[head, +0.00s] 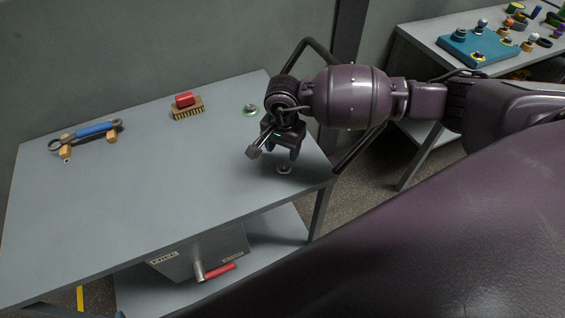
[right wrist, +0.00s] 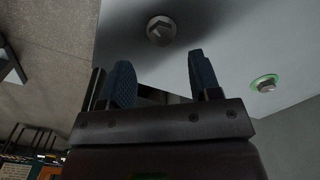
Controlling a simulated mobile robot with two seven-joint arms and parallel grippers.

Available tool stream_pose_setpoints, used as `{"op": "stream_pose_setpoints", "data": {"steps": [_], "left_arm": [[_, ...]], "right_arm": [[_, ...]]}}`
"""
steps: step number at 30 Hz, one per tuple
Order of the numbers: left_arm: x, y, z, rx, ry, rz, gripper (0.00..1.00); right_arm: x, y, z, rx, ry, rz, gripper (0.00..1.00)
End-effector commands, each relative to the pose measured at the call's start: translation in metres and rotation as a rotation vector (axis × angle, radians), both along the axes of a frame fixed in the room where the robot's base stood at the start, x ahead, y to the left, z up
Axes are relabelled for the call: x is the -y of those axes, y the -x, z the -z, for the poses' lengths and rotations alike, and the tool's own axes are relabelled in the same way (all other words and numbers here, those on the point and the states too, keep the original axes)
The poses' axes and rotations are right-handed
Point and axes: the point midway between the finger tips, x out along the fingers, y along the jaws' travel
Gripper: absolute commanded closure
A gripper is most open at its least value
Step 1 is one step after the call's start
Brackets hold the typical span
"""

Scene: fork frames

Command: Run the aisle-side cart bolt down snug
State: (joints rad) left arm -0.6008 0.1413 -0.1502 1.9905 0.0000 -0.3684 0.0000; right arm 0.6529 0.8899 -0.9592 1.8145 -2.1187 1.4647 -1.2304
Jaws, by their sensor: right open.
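A grey metal bolt (head: 284,169) with a hex head and washer stands on the cart top (head: 150,190) near its right edge, on the open-floor side. In the right wrist view this bolt (right wrist: 160,30) lies beyond the fingertips, roughly in line with the gap. A second bolt (head: 250,110) with a green ring around it sits farther back and also shows in the right wrist view (right wrist: 266,86). My right gripper (head: 282,149) is open and empty, just above the near bolt; its fingers (right wrist: 160,75) are apart and clear of it. My left gripper is not in view.
A blue-handled wrench (head: 97,129) rests on wooden blocks at the left. A brush (head: 186,107) with a red block on it stands at the back. Another table holds a teal tray (head: 460,50).

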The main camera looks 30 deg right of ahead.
Motion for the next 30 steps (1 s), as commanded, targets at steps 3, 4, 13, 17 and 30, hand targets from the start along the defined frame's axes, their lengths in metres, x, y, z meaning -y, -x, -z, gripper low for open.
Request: {"op": "stream_pose_setpoints", "data": {"steps": [3, 4, 13, 17, 30], "left_arm": [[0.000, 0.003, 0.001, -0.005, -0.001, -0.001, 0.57], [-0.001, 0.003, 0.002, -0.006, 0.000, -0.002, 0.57], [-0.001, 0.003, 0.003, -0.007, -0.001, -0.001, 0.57], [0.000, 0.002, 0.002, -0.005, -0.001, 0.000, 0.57], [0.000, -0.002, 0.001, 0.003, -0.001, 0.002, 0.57]], "right_arm": [[-0.001, 0.001, 0.023, -0.003, -0.001, 0.002, 0.43], [-0.001, 0.001, 0.028, -0.004, -0.002, 0.002, 0.43], [0.000, 0.001, 0.063, -0.001, -0.002, 0.002, 0.43], [-0.001, 0.000, 0.068, 0.000, -0.002, 0.001, 0.43], [0.000, 0.000, 0.069, 0.000, -0.001, 0.001, 0.67]]}}
